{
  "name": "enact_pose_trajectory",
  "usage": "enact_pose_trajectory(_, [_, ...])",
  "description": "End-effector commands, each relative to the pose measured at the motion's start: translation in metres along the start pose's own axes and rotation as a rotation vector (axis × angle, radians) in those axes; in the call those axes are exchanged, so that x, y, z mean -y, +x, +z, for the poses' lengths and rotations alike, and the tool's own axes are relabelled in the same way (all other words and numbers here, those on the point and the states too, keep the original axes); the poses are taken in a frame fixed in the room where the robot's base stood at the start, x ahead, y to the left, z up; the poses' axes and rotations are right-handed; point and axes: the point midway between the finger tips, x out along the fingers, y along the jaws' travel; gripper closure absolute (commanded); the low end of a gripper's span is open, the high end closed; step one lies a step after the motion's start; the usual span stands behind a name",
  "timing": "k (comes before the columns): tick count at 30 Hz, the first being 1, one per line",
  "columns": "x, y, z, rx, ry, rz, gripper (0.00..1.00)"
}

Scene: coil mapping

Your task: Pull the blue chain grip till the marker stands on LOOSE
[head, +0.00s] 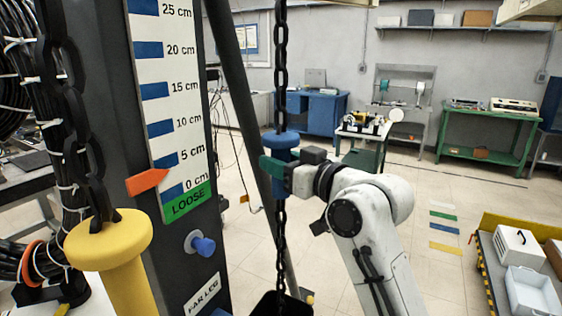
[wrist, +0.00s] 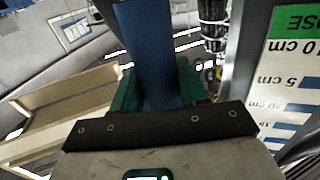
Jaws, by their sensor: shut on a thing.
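The blue chain grip (head: 284,141) hangs on a dark chain in the middle of the head view. My gripper (head: 278,165) is shut on it, with green fingers around its body. In the wrist view the blue grip (wrist: 143,55) stands between the fingers of my gripper (wrist: 157,88). The orange marker (head: 147,182) points right at the white scale (head: 151,66). Its tip is between the 0 cm and 5 cm blue blocks, above the green LOOSE field (head: 187,205). The LOOSE field also shows in the wrist view (wrist: 293,18).
A yellow chain grip (head: 110,250) hangs close at the front left. A blue knob (head: 203,245) and a FAR LEG label (head: 202,296) are on the dark post. A dark slanted leg (head: 236,100) stands behind the chain. A cart with white boxes (head: 530,290) is at the lower right.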

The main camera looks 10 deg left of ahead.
Motion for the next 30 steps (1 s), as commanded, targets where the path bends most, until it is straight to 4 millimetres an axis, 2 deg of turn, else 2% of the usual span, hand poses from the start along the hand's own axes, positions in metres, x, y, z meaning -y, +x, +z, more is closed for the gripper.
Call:
enact_pose_trajectory(3, [0.0,0.0,0.0,0.0,0.0,0.0,1.0])
enact_pose_trajectory(9, [0.0,0.0,0.002,0.0,0.001,0.0,1.0])
enact_pose_trajectory(14, [0.0,0.0,0.017,0.001,0.002,0.0,1.0])
enact_pose_trajectory(17, [0.0,0.0,0.037,0.001,0.002,0.0,1.0])
enact_pose_trajectory(30, [0.0,0.0,0.148,0.003,0.002,0.0,1.0])
